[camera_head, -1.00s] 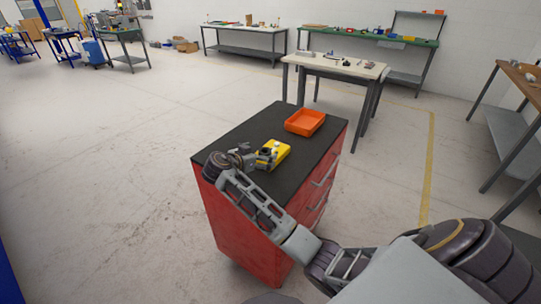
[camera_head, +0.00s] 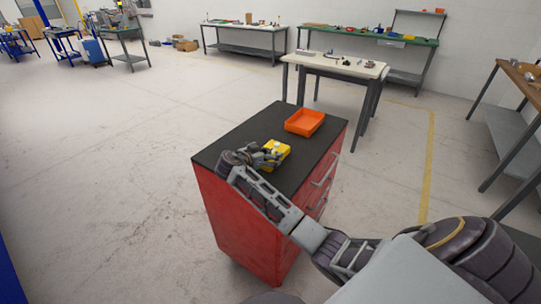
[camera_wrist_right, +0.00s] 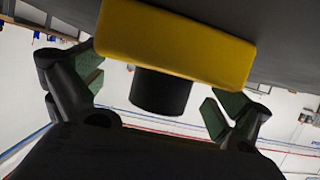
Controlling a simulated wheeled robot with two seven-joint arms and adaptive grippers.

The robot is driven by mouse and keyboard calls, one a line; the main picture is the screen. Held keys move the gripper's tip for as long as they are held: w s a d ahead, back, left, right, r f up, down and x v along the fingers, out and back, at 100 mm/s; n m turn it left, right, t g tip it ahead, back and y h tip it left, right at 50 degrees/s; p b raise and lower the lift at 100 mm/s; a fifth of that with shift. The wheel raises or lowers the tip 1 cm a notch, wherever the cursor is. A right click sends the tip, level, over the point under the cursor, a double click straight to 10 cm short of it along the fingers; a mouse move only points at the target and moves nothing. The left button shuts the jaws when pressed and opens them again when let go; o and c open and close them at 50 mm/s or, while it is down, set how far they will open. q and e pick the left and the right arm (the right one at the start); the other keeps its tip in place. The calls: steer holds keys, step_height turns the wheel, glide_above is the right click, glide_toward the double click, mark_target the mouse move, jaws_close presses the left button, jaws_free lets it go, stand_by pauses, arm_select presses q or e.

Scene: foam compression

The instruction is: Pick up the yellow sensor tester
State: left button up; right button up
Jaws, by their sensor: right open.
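The yellow sensor tester (camera_head: 278,149) lies on the black top of a red drawer cabinet (camera_head: 210,158). In the right wrist view the tester (camera_wrist_right: 175,42) fills the upper middle, with a dark round part (camera_wrist_right: 160,92) sticking out toward my gripper. My right gripper (camera_head: 272,157) is right at the tester, partly covering it in the head view. In the wrist view its two green-padded fingers (camera_wrist_right: 158,100) are apart, one on each side of the dark round part, with gaps showing. My left gripper is not in view.
An orange tray (camera_head: 305,123) stands on the cabinet top, just behind the tester. A white table (camera_head: 335,66) with small items stands behind the cabinet. A brown workbench is at the right edge. The floor left of the cabinet is clear.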

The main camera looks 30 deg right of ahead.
stand_by(0.4)
steer(key=c, duration=1.1)
steer(key=shift+c, duration=0.2)
steer(key=shift+r, duration=0.15)
step_height(320, 180, up, 10)
steer(key=shift+b, duration=0.45)
